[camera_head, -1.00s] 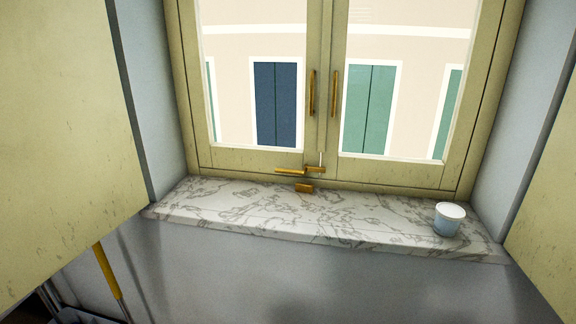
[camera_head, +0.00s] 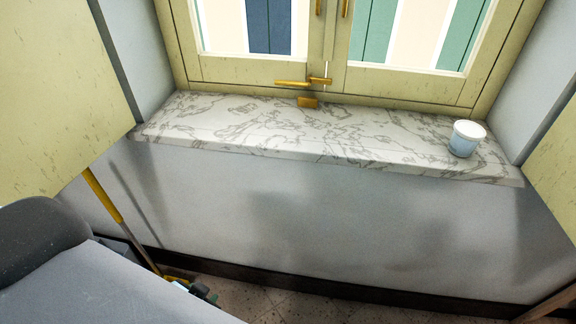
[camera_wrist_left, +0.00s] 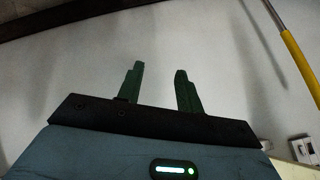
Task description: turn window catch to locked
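The brass window catch (camera_head: 294,83) sits low on the middle of the closed two-pane window, with its handle lying level and pointing left. A small brass block (camera_head: 307,102) is just below it at the back edge of the marble sill. The window frame (camera_head: 400,86) is cream-coloured. My left gripper (camera_wrist_left: 160,80) shows in the left wrist view, its two green fingers apart with nothing between them, facing a plain grey wall. It is not visible at the catch in the head view. My right gripper is not in view.
A white and blue cup (camera_head: 466,139) stands at the right end of the marble sill (camera_head: 240,125). Cream panels flank the window on both sides. A yellow-handled broom (camera_head: 103,195) leans at lower left. The middle of the sill is clear.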

